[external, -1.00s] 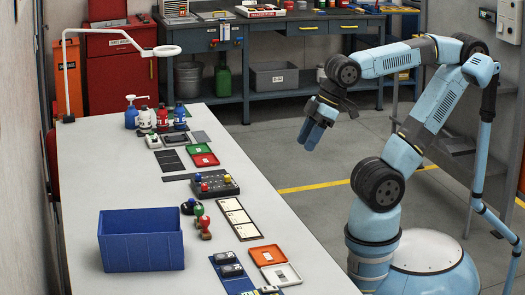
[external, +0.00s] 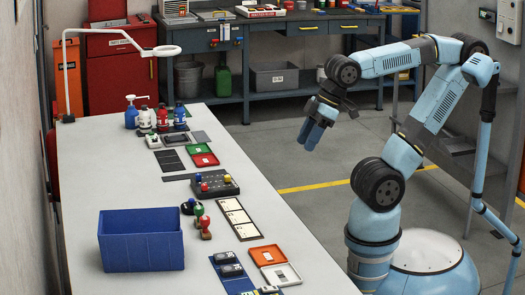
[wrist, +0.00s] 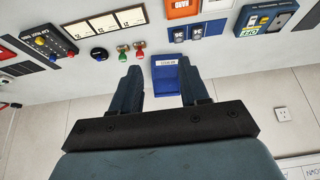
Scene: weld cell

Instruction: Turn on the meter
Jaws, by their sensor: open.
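A dark-blue boxy device (wrist: 265,18) with a grey screen and a plate reading OFF stands at the upper right of the wrist view; I take it for the meter. Its finer controls are too small to make out. My gripper (external: 311,135) hangs in the air right of the table, pointing down. In the wrist view my gripper (wrist: 162,82) has its two dark fingers spread, with nothing between them. The device is apart from it, up and to the right.
A blue bin (external: 141,241) stands on the white table (external: 90,170). Stamps (external: 204,224), a panel with coloured knobs (external: 214,185), an orange tray (external: 266,254) and dark small devices (external: 230,271) lie along the near side. A lamp (external: 160,50) arches over the far end.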

